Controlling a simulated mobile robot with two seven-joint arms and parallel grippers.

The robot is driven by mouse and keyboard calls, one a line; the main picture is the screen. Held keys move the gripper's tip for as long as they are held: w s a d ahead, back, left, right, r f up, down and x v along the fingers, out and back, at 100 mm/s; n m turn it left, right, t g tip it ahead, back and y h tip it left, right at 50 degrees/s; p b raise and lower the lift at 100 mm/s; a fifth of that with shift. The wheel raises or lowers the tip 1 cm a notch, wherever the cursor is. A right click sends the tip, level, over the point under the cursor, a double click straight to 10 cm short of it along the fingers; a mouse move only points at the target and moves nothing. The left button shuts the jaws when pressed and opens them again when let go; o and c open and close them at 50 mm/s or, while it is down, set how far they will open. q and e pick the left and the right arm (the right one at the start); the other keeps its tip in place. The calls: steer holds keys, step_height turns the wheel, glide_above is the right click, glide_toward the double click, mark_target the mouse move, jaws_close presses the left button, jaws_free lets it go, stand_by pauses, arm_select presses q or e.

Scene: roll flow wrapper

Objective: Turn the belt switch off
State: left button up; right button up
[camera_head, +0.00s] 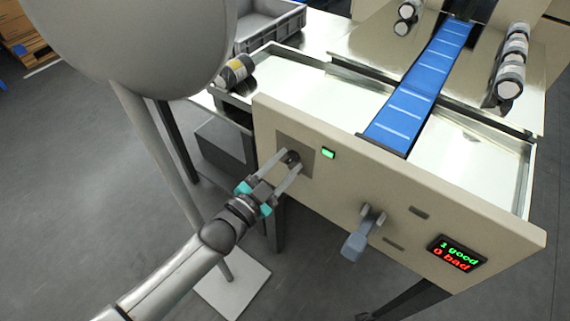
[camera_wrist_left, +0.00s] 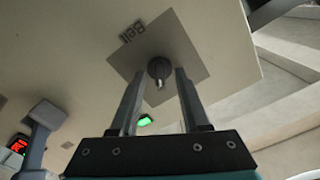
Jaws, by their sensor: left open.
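The belt switch is a dark round knob (camera_head: 292,158) on a grey square plate (camera_head: 308,166) on the machine's beige front panel. In the left wrist view the knob (camera_wrist_left: 159,70) shows beneath the word "Belt". A green lamp (camera_head: 328,153) next to it is lit. My left gripper (camera_head: 288,162) is open, with its fingers at the panel on either side of the knob. In the left wrist view the fingers (camera_wrist_left: 158,85) reach up toward the knob with a gap between them. Whether they touch it I cannot tell. My right gripper is not in view.
A blue-grey lever (camera_head: 357,240) sticks out from the panel to the right. A display (camera_head: 457,253) reads "1 good" and "0 bad". A blue belt (camera_head: 415,90) runs along the machine top, with dark rolls (camera_head: 510,75) beside it. A grey crate (camera_head: 270,25) stands behind.

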arm_select(q)
jaws_close()
stand_by(0.4)
